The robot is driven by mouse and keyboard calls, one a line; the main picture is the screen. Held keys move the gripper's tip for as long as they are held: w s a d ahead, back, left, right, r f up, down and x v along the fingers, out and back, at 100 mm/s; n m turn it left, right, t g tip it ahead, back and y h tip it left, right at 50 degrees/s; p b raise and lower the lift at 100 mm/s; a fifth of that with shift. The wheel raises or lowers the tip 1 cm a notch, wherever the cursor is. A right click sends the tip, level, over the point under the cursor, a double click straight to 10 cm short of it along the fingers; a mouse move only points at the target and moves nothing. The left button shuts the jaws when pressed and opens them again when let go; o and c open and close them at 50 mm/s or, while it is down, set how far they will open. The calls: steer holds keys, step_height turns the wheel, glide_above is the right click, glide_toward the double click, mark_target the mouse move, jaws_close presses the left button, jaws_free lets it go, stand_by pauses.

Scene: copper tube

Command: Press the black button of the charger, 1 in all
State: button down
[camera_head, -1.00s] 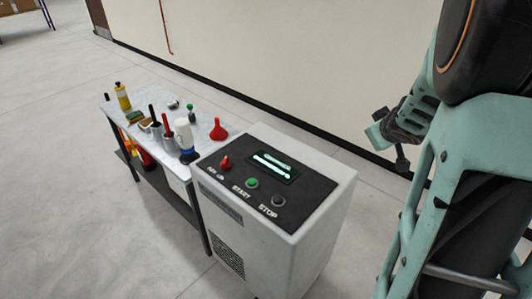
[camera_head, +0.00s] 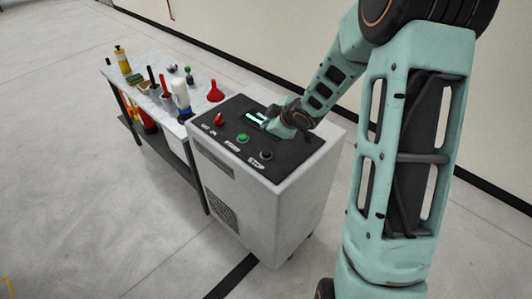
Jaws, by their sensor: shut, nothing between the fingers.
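The charger (camera_head: 305,195) is a light grey box with a dark sloped top panel (camera_head: 225,122). The black button (camera_head: 266,155) sits at the panel's near right corner, above a white label. Beside it to the left is the green button (camera_head: 242,138). A red knob (camera_head: 219,119) is further left. My gripper (camera_head: 275,121) hangs over the far right part of the panel, by the lit display (camera_head: 256,117), behind the black button in the picture. It is shut and empty, apart from the button in the picture. Its fingertips are hard to make out.
A side table (camera_head: 137,67) stands left of the charger with bottles, red-handled tools in cups and a red funnel (camera_head: 215,91) on it. A beige wall (camera_head: 255,35) runs behind. The floor in front is clear.

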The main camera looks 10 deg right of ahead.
mark_target(267, 154)
steer(key=shift+f, duration=0.1)
step_height(267, 154, down, 9)
steer(key=b, duration=0.8)
stand_by(1.1)
steer(key=shift+f+b, duration=0.25)
steer(key=shift+b, duration=0.3)
steer(key=shift+f+b, duration=0.5)
stand_by(0.5)
steer(key=shift+r+p, duration=0.95)
